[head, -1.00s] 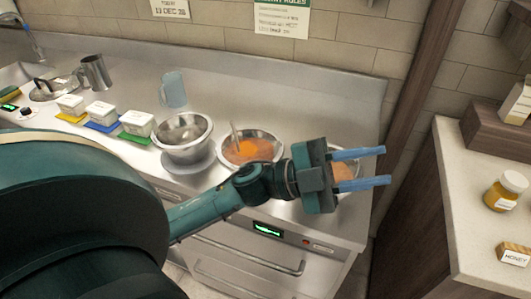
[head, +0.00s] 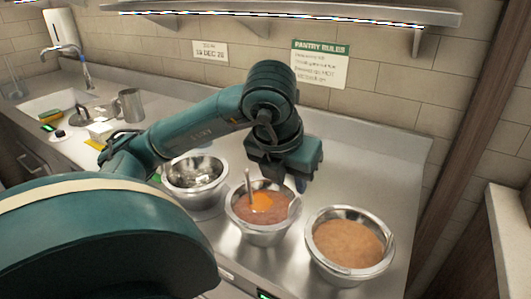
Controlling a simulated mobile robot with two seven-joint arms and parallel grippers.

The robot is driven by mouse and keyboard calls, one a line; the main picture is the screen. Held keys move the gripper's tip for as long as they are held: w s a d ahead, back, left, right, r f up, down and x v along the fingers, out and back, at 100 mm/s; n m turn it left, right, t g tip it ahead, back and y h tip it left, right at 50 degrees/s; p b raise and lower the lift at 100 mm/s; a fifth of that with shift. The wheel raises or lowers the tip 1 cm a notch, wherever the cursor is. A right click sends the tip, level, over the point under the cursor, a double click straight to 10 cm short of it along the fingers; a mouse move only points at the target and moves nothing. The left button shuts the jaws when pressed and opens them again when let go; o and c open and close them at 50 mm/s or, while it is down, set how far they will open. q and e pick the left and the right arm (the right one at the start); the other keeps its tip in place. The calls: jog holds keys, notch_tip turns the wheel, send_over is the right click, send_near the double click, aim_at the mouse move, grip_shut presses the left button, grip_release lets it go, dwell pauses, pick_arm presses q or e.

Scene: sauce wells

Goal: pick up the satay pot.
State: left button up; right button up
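Three steel pots stand in a row on the counter. The right pot (head: 350,271) holds tan-brown sauce. The middle pot (head: 258,238) holds reddish-brown sauce with an orange patch and an upright spoon handle (head: 249,184). The left pot (head: 196,200) looks almost empty. I see no label telling which is the satay pot. My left gripper (head: 291,186) points down over the back right of the middle pot. Its palm hides most of the fingers, so their opening and any contact with the rim cannot be told. My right gripper is out of view.
A steel jug (head: 131,105) and a sink (head: 50,104) are at the far left. A wall shelf (head: 330,14) runs above the counter. The steel counter (head: 365,165) is clear behind the right pot. A wooden post borders it at right.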

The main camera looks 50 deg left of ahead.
aim_at(294, 200)
pick_arm(q)
jog(key=x, duration=0.3)
jog(key=shift+s+x, duration=0.1)
jog(key=shift+x, duration=1.25)
jog(key=shift+s+x, duration=0.15)
jog(key=shift+x, duration=1.25)
jog(key=shift+f, duration=0.1)
jog(key=shift+c, duration=0.2)
grip_shut()
